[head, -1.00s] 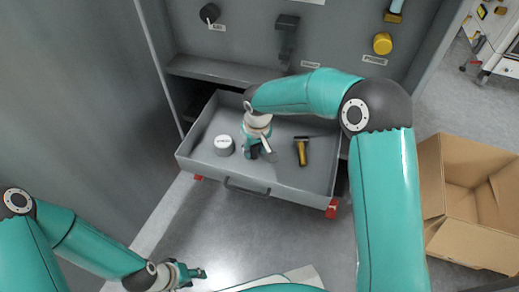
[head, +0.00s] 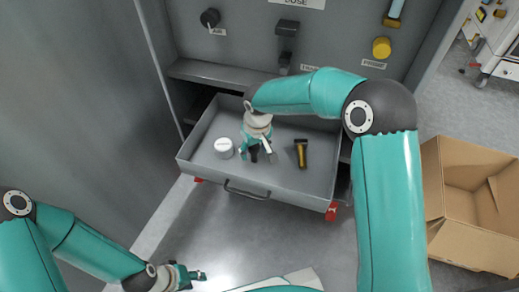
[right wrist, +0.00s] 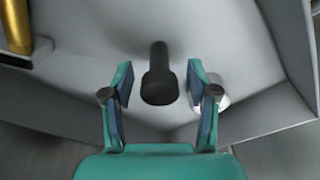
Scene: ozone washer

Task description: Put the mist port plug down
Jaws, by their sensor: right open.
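A black plug (right wrist: 158,75), which I take for the mist port plug, is in the grey drawer (head: 215,179). It has a narrow stem and a thicker end. My right gripper (right wrist: 158,97) is open, with its fingers apart on either side of the plug's thick end and visible gaps to it. In the head view, my right gripper (head: 256,154) is low inside the drawer and the plug is hard to make out beneath it. My left gripper (head: 198,275) is outside the drawer, low in the picture; its jaw opening is too small to judge.
A white round cap (head: 223,147) is left of my right gripper in the drawer. A black and yellow piece (head: 301,153) lies to its right. The panel behind carries a black knob (head: 210,18) and a yellow cap (head: 381,47). An open cardboard box (head: 447,243) is at the right.

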